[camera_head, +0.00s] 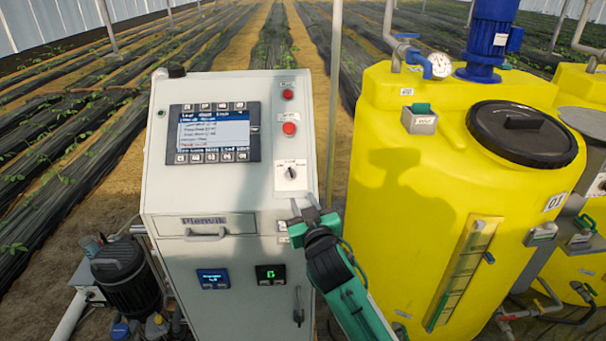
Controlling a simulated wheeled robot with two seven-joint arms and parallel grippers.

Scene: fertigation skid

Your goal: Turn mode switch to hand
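The mode switch (291,174) is a small dark knob on a white plate, at the lower right of the grey control cabinet's sloped panel. Small labels sit above its knob, too small to read, and I cannot tell which position it points to. My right gripper (306,204) is just below the switch plate, with its fingertips pointing up toward it. Its two fingers look spread apart with nothing between them. It appears clear of the knob. My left gripper is not in view.
The cabinet (242,262) also carries a screen (213,133), a red button (289,128) above the switch and a drawer handle (206,236). A yellow tank (395,215) stands close on the right. A black pump (125,275) is at lower left.

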